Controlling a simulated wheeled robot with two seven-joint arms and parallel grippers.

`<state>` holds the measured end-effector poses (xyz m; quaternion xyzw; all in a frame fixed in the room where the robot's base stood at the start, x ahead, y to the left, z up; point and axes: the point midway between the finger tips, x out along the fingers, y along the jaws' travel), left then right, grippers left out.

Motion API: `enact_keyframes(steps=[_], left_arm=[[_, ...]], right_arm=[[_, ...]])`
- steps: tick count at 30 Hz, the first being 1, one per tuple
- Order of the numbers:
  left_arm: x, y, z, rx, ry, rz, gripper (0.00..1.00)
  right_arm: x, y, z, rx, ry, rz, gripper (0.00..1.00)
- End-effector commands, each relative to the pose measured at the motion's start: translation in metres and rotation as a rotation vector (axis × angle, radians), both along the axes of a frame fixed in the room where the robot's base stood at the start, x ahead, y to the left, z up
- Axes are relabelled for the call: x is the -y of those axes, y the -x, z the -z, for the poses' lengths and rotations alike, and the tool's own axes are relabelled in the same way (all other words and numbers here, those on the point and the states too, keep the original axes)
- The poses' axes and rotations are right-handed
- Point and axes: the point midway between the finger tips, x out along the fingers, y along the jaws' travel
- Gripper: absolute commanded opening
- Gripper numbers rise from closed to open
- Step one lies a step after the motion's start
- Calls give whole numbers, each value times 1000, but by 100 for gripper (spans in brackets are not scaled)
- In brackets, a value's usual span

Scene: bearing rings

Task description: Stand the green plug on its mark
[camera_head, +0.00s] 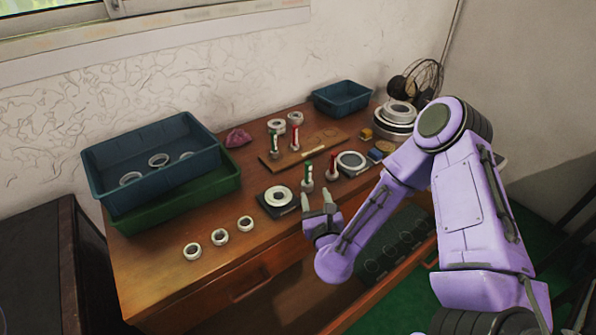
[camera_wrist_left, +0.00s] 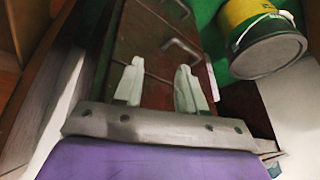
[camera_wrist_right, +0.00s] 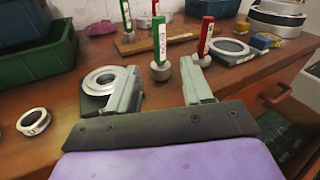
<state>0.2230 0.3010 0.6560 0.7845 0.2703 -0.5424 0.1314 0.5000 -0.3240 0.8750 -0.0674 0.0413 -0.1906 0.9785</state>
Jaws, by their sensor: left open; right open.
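A green-handled plug (camera_head: 308,173) stands upright on the wooden table; it also shows in the right wrist view (camera_wrist_right: 160,42). A red-handled plug (camera_head: 333,168) stands to its right. Another green plug (camera_wrist_right: 126,15) and a red plug (camera_wrist_right: 155,9) stand behind, at the wooden board (camera_head: 315,147). My right gripper (camera_head: 316,203) is open and empty just in front of the nearer green plug; its fingers (camera_wrist_right: 160,80) point toward it without touching. My left gripper (camera_wrist_left: 159,82) is open and empty, away from the table top. I cannot tell which spot is the mark.
A dark square block with a ring (camera_head: 279,197) lies left of the right gripper. Several loose rings (camera_head: 219,236) lie at the front left. A blue bin (camera_head: 150,160) rests on a green bin (camera_head: 180,195). A bucket (camera_wrist_left: 262,40) shows by my left gripper.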

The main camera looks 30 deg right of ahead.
Motion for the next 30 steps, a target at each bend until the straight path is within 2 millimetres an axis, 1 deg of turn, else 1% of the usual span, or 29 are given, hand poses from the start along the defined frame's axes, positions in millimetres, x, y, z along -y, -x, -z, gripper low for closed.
enact_keyframes(steps=[1,4,6,10,14,18,21,24,29,30], left_arm=[[0,1,-1,-1,0,0,40],[0,1,-7,-2,0,-1,40],[0,1,-12,-2,0,0,40],[0,1,-17,-2,0,-1,40],[0,1,-24,-2,0,-1,40],[0,0,-38,-1,0,0,40],[0,0,-40,-1,0,0,40],[0,0,-39,-1,0,0,40],[0,0,-38,-1,0,0,40],[0,0,-38,-1,0,0,40]], right_arm=[[5,-3,-9,57,-62,22,50],[14,-15,-18,110,-118,39,50],[21,-27,-19,112,-120,44,50],[31,-45,-17,109,-118,45,50],[35,-59,-17,105,-115,44,50],[39,-85,-17,104,-114,42,50],[44,-98,-15,104,-115,41,50],[46,-102,-13,103,-117,40,50],[45,-103,-13,103,-117,38,50],[45,-103,-13,103,-117,38,37]])
